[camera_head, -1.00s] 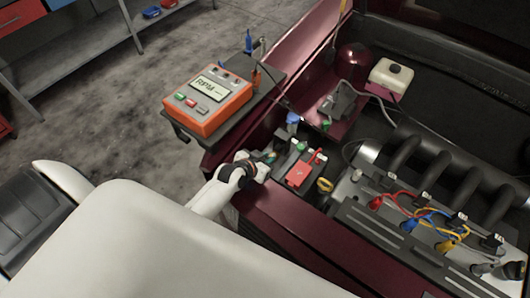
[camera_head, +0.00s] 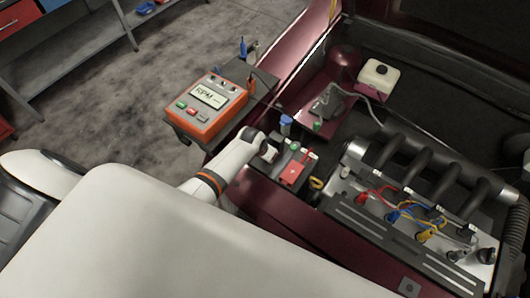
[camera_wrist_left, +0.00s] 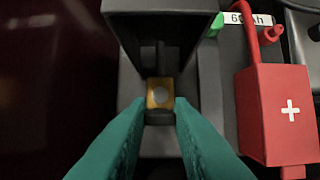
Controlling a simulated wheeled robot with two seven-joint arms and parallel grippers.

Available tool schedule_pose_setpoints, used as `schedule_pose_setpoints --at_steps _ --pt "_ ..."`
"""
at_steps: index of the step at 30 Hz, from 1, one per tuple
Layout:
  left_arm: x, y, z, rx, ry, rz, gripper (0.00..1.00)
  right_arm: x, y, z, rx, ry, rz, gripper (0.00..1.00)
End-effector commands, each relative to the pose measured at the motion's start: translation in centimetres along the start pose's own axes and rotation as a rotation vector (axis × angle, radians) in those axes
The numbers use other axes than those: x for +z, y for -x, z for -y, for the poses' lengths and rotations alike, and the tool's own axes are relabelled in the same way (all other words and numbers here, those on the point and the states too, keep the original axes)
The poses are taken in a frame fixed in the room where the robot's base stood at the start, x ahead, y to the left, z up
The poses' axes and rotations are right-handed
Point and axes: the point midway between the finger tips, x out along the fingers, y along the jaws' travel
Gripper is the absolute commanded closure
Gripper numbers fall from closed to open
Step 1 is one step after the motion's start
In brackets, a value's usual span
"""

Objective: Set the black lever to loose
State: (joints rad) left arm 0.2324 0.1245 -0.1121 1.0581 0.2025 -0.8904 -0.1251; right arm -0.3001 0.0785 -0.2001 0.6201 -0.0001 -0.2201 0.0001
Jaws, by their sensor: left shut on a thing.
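The black lever (camera_wrist_left: 161,60) stands beside the battery's edge in the left wrist view, a dark block with a narrow stem in front of a small brass-coloured piece (camera_wrist_left: 160,93). My left gripper (camera_wrist_left: 160,112) has its two teal fingers on either side of the lever's lower part and is shut on it. The brass piece shows between the fingertips. In the head view my left gripper (camera_head: 270,153) is at the left end of the battery, and my own wrist hides the lever there. My right gripper is in neither view.
A red cover with a white cross (camera_wrist_left: 288,112) sits close to the right of the lever; it also shows in the head view (camera_head: 292,172). An orange RPM meter (camera_head: 206,106) rests on a ledge at the left. The engine with coloured wires (camera_head: 405,210) lies to the right.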

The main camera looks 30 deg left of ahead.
Motion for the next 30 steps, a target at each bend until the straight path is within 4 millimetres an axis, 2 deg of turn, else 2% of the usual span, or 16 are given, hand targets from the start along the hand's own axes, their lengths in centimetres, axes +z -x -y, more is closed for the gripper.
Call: schedule_pose_setpoints --at_steps 12,13,16,25,30 --pt "0.0 0.0 0.0 0.000 0.000 -0.006 1.00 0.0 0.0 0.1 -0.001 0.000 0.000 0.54" --pt "0.0 0.0 0.0 0.000 0.000 -0.006 0.75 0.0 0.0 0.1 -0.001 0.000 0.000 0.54" --pt "0.0 0.0 0.0 0.000 0.000 -0.006 0.59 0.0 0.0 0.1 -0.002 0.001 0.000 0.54" --pt "0.0 0.1 0.0 0.000 0.000 -0.005 0.58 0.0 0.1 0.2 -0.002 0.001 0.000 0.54" --pt "0.1 1.2 -0.1 0.000 0.000 -0.004 0.58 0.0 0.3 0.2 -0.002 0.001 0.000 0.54"
